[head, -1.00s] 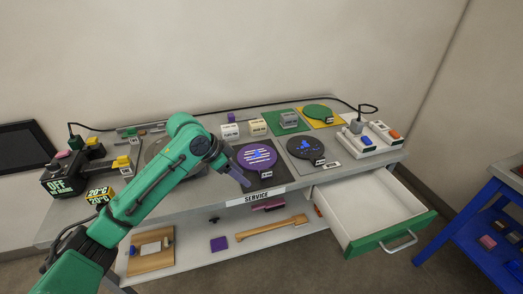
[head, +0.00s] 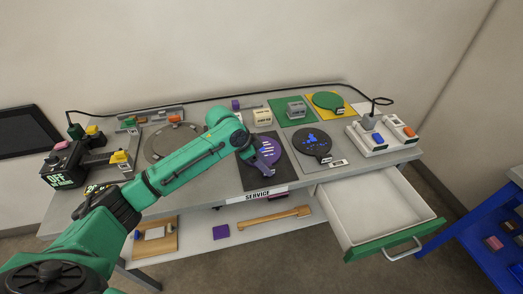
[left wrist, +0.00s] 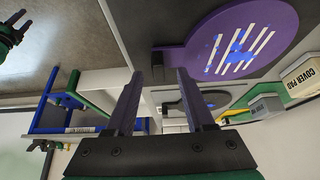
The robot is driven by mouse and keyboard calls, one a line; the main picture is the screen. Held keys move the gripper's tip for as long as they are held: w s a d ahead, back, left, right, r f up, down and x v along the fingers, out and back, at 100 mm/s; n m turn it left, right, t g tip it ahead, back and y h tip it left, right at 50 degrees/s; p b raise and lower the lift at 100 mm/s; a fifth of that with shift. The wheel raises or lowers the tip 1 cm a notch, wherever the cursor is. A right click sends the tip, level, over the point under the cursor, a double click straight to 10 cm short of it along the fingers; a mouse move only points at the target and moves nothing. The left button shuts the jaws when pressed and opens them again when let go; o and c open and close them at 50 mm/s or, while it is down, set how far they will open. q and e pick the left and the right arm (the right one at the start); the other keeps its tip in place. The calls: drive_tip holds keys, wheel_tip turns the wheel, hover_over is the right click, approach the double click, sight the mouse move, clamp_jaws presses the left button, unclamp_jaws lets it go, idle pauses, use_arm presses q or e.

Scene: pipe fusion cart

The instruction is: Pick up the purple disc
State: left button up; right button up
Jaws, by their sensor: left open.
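The purple disc (head: 273,146), with white stripes and blue marks, lies flat on a dark square pad (head: 253,181) near the front middle of the bench. My left gripper (head: 268,171) is over the disc's front part and hides some of it. In the left wrist view the disc (left wrist: 268,27) fills the upper right. A short purple tab with a dark block (left wrist: 158,66) sticks out from it. The open fingers (left wrist: 157,77) point toward that tab, with nothing between them. I cannot tell whether they touch it.
A black disc (head: 311,142) with blue marks lies just right of the pad. A green disc (head: 328,101) is behind it on a yellow pad. Small boxes (head: 262,117) stand behind the purple disc. An open drawer (head: 375,205) juts out at the front right.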

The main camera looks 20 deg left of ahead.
use_arm(q)
drive_tip(key=shift+w+d+f, duration=0.15)
drive_tip(key=shift+d+f, duration=0.2)
drive_tip(key=shift+f, duration=0.2)
clamp_jaws()
drive_tip(key=shift+r, duration=0.1)
idle(0.9)
